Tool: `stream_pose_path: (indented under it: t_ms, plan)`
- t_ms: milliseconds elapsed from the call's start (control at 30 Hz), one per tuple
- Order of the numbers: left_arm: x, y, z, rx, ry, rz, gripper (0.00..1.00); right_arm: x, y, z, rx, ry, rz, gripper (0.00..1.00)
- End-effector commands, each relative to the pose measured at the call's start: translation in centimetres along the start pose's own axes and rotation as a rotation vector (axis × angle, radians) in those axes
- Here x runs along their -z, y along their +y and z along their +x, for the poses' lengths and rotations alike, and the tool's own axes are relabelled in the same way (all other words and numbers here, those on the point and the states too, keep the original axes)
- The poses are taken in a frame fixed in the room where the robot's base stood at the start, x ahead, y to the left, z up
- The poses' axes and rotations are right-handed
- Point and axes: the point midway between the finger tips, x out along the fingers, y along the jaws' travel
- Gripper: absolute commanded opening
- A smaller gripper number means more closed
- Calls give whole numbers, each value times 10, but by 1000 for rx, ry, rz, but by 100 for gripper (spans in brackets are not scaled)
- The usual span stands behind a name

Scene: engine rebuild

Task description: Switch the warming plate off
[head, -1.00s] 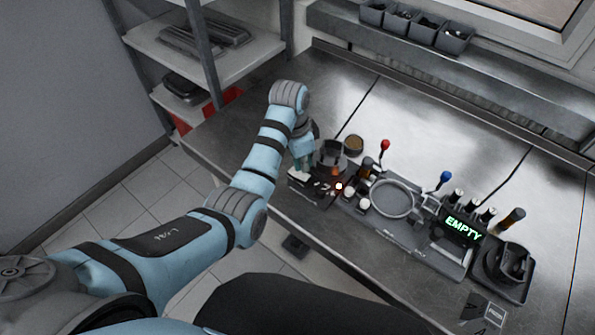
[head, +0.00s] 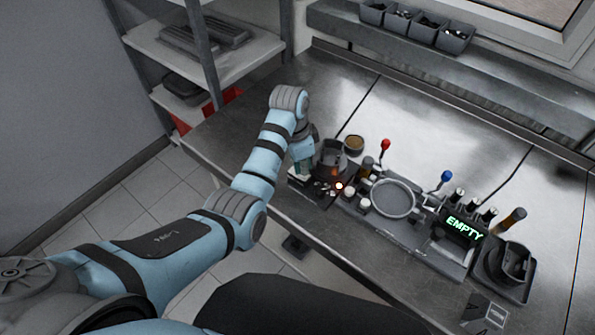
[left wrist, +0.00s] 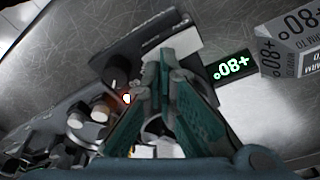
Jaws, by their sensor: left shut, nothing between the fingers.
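The warming plate is a dark unit (head: 325,192) at the bench's left front in the head view, with a glowing lamp (head: 339,187) at its right end. In the left wrist view, a black knob (left wrist: 116,72), the lit lamp (left wrist: 127,98) and a green display (left wrist: 232,66) reading +80° upside down show around the fingers. My left gripper (left wrist: 165,65) is shut and empty, fingers over the unit beside the knob; I cannot tell whether they touch it. It also shows in the head view (head: 302,172), mostly hidden by its wrist. My right gripper is out of view.
Right of the unit stand a round ring fixture (head: 392,198), red-knobbed (head: 385,145) and blue-knobbed (head: 446,176) levers, and a display reading EMPTY (head: 464,229). A printed +80° box (left wrist: 287,45) lies near the unit.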

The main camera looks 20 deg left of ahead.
Motion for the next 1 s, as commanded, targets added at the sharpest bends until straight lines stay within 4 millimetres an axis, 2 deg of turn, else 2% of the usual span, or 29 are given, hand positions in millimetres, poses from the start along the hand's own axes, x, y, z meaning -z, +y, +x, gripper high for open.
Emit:
stream_pose_path:
  t_ms: [1000]
  plan:
    - [-2,0,12,-2,-1,0,0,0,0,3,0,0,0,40]
